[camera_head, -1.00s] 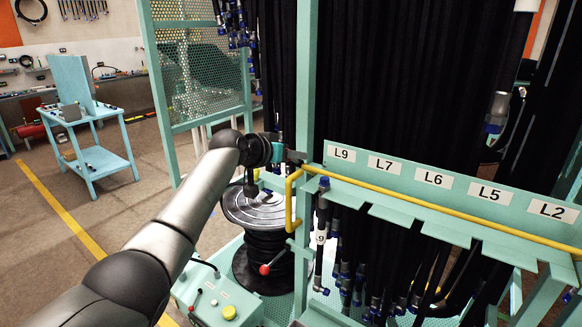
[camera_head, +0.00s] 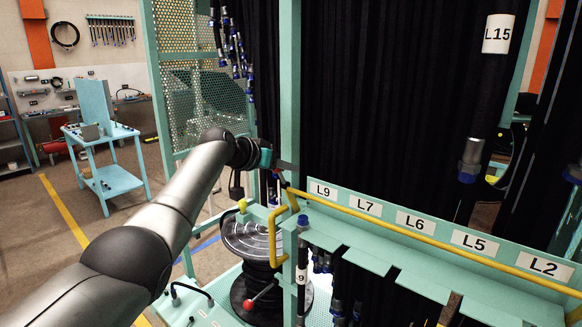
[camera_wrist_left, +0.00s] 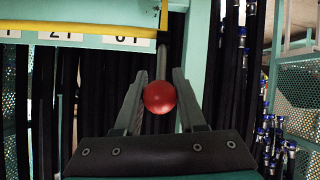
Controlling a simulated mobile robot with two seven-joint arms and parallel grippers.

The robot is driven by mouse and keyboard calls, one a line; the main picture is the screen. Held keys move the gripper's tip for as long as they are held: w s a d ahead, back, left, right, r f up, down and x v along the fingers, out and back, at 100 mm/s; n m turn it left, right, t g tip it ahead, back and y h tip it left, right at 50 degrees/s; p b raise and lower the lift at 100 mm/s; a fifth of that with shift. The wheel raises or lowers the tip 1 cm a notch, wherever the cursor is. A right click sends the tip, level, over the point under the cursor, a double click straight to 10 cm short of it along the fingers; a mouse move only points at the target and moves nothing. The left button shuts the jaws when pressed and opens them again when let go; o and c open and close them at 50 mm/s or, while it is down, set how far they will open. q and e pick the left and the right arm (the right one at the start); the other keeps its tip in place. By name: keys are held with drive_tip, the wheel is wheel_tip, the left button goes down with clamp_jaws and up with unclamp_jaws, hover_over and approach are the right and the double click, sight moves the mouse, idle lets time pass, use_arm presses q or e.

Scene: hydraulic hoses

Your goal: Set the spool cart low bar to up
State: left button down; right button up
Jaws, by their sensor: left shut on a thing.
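My left gripper (camera_head: 288,167) is by the post, just above the bar's left end. In the left wrist view, a red ball knob (camera_wrist_left: 160,97) on a grey rod sits between the fingers of my left gripper (camera_wrist_left: 158,92), which is shut on it. The yellow bar (camera_wrist_left: 80,27) also crosses the top of that view. My right gripper is not in view.
The green post (camera_head: 290,90) and hanging black hoses (camera_head: 390,90) are close to the gripper. A blue work cart (camera_head: 110,170) stands farther left on open floor.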

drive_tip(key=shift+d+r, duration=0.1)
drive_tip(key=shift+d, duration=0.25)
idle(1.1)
